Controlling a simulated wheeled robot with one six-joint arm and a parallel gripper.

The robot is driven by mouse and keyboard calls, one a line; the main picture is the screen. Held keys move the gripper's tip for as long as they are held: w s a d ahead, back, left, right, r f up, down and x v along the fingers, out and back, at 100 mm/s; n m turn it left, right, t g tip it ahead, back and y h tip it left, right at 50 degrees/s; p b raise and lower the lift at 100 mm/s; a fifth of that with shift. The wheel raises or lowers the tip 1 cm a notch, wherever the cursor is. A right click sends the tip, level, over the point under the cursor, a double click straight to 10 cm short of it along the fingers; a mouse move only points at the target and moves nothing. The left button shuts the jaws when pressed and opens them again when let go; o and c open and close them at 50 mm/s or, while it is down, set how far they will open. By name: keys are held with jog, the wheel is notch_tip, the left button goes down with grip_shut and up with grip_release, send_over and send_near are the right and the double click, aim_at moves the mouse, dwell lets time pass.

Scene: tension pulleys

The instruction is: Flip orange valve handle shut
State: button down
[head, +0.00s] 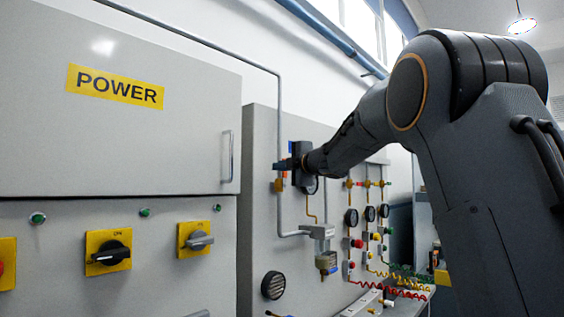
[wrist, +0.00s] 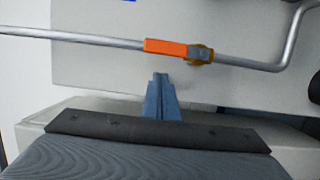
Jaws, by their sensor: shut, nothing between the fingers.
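The orange valve handle (wrist: 172,47) shows in the wrist view, lying along the grey pipe (wrist: 85,39), in line with it. Its pivot sits on a brass valve body (wrist: 201,55) at the handle's right end. My gripper (wrist: 160,76) has its blue-grey fingers together with nothing between them. The fingertips point at the handle and appear just below it in the picture, with a small gap between. In the head view my gripper (head: 283,164) is at the panel pipe, beside the brass valve (head: 279,185); the orange handle is mostly hidden there.
A grey power cabinet (head: 120,120) with a vertical door handle (head: 227,157) stands left of the arm. Gauges (head: 351,217) and a filter unit (head: 326,262) are mounted on the panel right of and below the gripper.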

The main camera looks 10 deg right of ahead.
jog(key=shift+w+d+p, duration=0.2)
jog(key=shift+w+d, duration=0.1)
jog(key=shift+d, duration=0.2)
jog(key=shift+w+d+p, duration=0.15)
jog(key=shift+w+d, duration=0.15)
jog(key=shift+d, duration=0.2)
jog(key=shift+r+p, duration=0.1)
jog(key=shift+p, duration=0.2)
